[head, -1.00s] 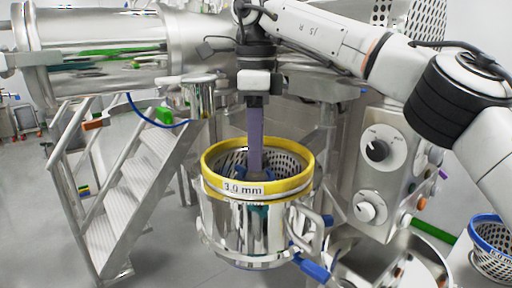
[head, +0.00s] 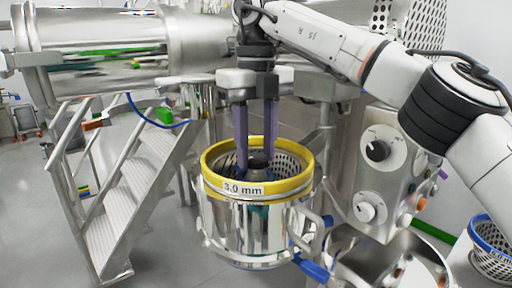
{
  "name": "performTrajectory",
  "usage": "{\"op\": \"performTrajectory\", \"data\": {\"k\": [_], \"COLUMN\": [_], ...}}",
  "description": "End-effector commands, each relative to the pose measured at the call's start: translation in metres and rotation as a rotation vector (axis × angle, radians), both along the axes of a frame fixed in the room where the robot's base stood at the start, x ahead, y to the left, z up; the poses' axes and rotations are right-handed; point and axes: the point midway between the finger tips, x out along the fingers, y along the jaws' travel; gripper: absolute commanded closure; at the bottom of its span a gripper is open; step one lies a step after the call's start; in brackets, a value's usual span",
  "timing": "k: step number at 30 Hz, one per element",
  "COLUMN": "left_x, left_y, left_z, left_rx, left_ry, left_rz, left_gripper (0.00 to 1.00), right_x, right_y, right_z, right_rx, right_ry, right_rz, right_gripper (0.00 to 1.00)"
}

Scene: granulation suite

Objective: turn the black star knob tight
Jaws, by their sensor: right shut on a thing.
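The black star knob (head: 258,161) sits low inside the steel bowl (head: 228,215), which holds a perforated basket with a yellow rim marked 3.0 mm (head: 300,150). My right gripper (head: 257,168) points straight down into the basket. Its two purple fingers stand on either side of the knob and are shut on it. The fingertips and the knob's lower part are partly hidden by the yellow rim. My left gripper is not in view.
A control panel with dials (head: 376,150) stands right of the bowl. A blue-handled clamp (head: 314,268) sticks out at the bowl's lower right. A blue-rimmed basket (head: 492,250) is at the far right. Metal steps (head: 120,195) stand at the left.

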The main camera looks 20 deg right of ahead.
Motion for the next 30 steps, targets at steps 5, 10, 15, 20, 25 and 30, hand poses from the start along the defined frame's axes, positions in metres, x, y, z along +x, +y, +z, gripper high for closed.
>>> {"op": "performTrajectory", "data": {"k": [5,10,15,20,25,30], "left_x": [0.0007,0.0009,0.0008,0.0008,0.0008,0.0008], "left_y": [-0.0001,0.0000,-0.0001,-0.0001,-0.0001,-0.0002], "left_z": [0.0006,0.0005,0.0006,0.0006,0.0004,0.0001], "left_rx": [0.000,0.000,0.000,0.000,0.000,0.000], "left_ry": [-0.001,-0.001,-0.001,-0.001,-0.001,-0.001], "left_rz": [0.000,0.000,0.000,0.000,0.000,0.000], "left_gripper": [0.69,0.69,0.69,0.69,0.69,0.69], "right_x": [0.0003,0.0002,0.0000,0.0000,0.0000,-0.0001], "right_y": [-0.0011,-0.0012,-0.0014,-0.0016,-0.0019,-0.0020], "right_z": [0.0013,0.0013,0.0013,0.0013,0.0013,0.0013], "right_rx": [-0.001,-0.001,0.000,0.000,0.000,0.000], "right_ry": [-0.002,-0.002,-0.001,-0.001,-0.002,-0.002], "right_rz": [-0.171,-0.332,-0.494,-0.646,-0.807,-0.968], "right_gripper": [0.86,0.86,0.86,0.86,0.86,0.86]}}
